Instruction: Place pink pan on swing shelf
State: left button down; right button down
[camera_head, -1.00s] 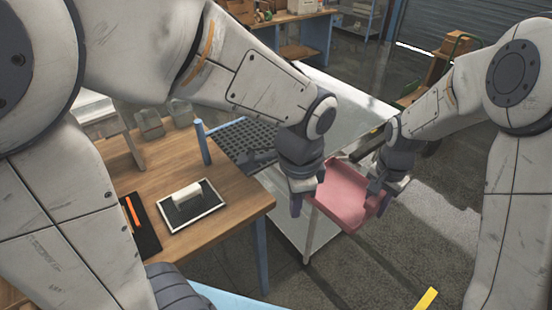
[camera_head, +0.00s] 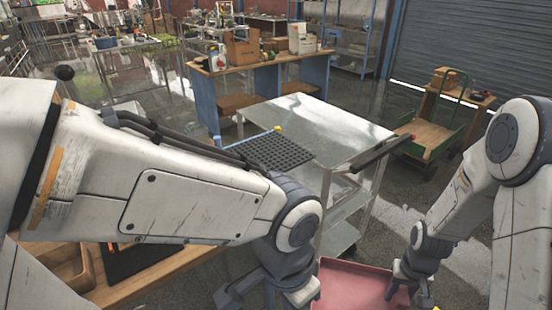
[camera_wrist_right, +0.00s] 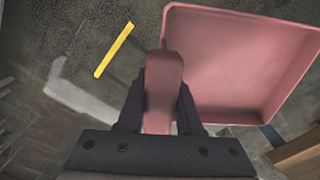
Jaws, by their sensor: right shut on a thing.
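The pink pan (camera_head: 362,280) is at the bottom of the head view, cut off by the picture edge, in front of the metal cart. My right gripper (camera_head: 400,290) is at its right side. In the right wrist view the right gripper (camera_wrist_right: 161,100) is shut on the pan's pink handle, and the shallow pan (camera_wrist_right: 240,65) extends to the upper right over the floor. My left gripper (camera_head: 270,293) is left of the pan; its fingertips are not clear. A black perforated shelf (camera_head: 268,151) sits at the cart's left side; I cannot tell if it is the swing shelf.
The metal cart's top (camera_head: 325,122) is bare, with a dark handle bar (camera_head: 383,152) on its right. A wooden table (camera_head: 165,280) is at the lower left, mostly behind my left arm. A green trolley (camera_head: 436,138) stands at the right, a workbench (camera_head: 262,58) behind.

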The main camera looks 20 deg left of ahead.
aim_at(270, 153)
jog(key=z, duration=1.6)
jog(key=i, duration=1.25)
jog(key=u, duration=2.2)
